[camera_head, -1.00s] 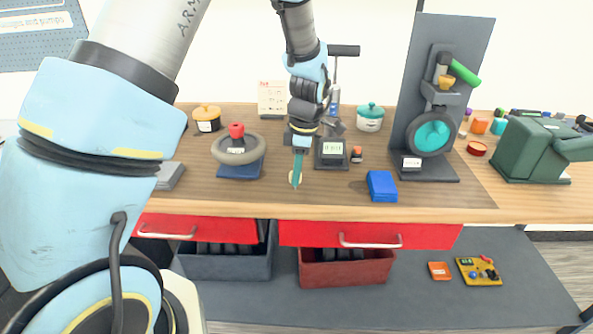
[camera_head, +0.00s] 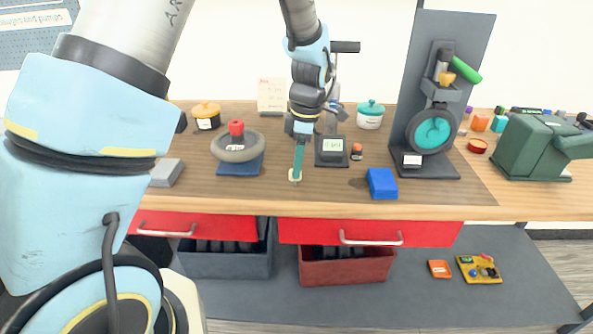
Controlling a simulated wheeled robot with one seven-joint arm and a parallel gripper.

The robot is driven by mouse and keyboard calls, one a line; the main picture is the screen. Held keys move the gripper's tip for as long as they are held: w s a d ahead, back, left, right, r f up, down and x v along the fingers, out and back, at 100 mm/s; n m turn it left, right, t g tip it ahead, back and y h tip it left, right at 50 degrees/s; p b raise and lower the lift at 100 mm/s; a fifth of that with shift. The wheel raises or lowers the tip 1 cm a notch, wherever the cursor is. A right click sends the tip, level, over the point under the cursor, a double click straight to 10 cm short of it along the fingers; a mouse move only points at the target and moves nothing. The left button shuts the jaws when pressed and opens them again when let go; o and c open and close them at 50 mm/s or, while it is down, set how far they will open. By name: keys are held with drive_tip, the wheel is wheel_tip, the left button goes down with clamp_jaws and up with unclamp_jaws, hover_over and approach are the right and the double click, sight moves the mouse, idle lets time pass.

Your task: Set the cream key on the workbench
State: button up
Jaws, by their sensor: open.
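The cream key (camera_head: 293,175) shows as a small pale shape on the workbench (camera_head: 325,188), near its front edge. My gripper (camera_head: 297,174) points down right at the key, and its teal fingers cover part of it. The jaws are open. The key appears to be at bench-top height; I cannot tell whether the fingers still touch it.
A blue box (camera_head: 382,184) lies further right. Two red drawers (camera_head: 370,232) are under the front edge.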

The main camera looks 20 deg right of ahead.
wheel_tip(320, 180, up, 10)
drive_tip(key=d+b, duration=0.1)
drive_tip(key=shift+s+f+b, duration=0.2)
drive_tip(key=shift+b, duration=0.1)
drive_tip(key=w+a+f+m+h, duration=0.15)
drive_tip(key=a+m, duration=0.55)
drive_tip(key=a, duration=1.1)
drive_tip(key=s+a+f+m, duration=0.1)
drive_tip(key=s+a+m, duration=0.1)
drive_tip(key=a, duration=0.4)
drive_tip(key=s+a+f+m+t, duration=0.1)
drive_tip(key=s+a+m, duration=0.2)
drive_tip(key=a+m, duration=0.2)
drive_tip(key=shift+a+f, duration=0.3)
drive_tip(key=shift+a, duration=0.95)
